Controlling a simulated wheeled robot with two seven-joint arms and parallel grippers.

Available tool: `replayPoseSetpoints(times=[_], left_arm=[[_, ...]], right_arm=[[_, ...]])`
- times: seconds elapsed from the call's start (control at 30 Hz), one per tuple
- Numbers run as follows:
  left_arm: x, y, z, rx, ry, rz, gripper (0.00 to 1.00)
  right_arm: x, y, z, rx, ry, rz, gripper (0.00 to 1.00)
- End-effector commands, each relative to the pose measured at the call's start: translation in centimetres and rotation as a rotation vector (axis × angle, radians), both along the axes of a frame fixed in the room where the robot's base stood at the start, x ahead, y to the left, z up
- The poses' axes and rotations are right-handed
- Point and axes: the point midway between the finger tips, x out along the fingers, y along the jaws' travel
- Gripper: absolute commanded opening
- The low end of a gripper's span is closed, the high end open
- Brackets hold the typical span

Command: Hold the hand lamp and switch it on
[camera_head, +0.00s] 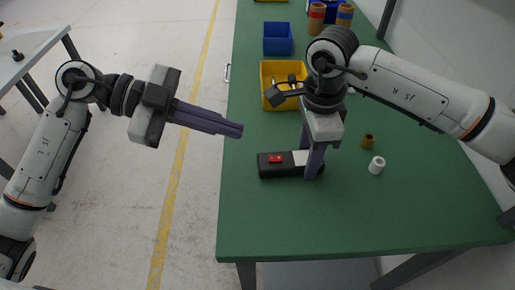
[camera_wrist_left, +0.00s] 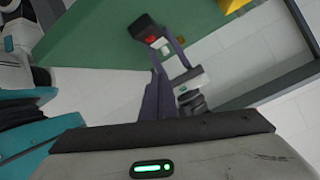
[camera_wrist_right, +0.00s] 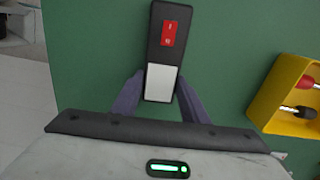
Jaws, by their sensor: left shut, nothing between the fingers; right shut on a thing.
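The hand lamp is a black bar with a red rocker switch and a pale section; in the head view the lamp (camera_head: 264,170) lies on the green table near its left edge. The red switch (camera_head: 275,159) faces up. My right gripper (camera_head: 312,172) points down and is shut around the lamp at its pale end, seen in the right wrist view (camera_wrist_right: 160,85). The lamp (camera_wrist_right: 157,50) and switch (camera_wrist_right: 169,33) are clear there. My left gripper (camera_head: 240,130) is shut and empty, in the air above and left of the lamp. The lamp also shows in the left wrist view (camera_wrist_left: 142,27).
A yellow bin (camera_head: 266,75) with tools stands behind the lamp, and a blue bin (camera_head: 278,39) farther back. A white cylinder (camera_head: 377,165) and a small brown cylinder (camera_head: 368,141) stand to the right. The green table (camera_head: 290,220) is bare in front.

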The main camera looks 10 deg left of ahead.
Motion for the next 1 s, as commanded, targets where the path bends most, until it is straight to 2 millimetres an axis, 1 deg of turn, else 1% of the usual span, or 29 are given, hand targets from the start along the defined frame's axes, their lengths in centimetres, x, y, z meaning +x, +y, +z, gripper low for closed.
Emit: replayPoseSetpoints(times=[0.03,0.1,0.2,0.33,0.47,0.77,0.87,1.0], left_arm=[[-0.3,0.7,-0.1,-0.026,0.077,0.059,0.0],[-0.4,1.4,0.0,-0.061,0.171,0.128,0.0],[-0.6,2.3,0.1,-0.099,0.27,0.203,0.0],[-0.8,2.8,0.2,-0.124,0.339,0.253,0.0],[-0.8,3.0,0.3,-0.132,0.358,0.265,0.0],[-0.7,2.8,0.2,-0.132,0.357,0.263,0.0],[-0.5,2.1,-0.1,-0.133,0.357,0.263,0.0],[0.0,-0.1,-0.8,-0.136,0.356,0.26,0.0]], right_arm=[[0.0,0.0,0.1,0.001,-0.001,0.0,0.12],[0.0,0.0,0.1,0.001,-0.001,0.0,0.12],[0.0,0.0,0.1,0.001,-0.001,0.0,0.12],[0.0,0.0,0.1,0.001,-0.001,0.0,0.12],[0.0,0.0,0.1,0.001,-0.001,0.0,0.12],[0.0,0.0,0.1,0.001,-0.001,0.0,0.12],[0.0,0.0,0.1,0.001,-0.001,0.0,0.12],[0.0,0.0,0.1,0.001,-0.001,0.0,0.12]])
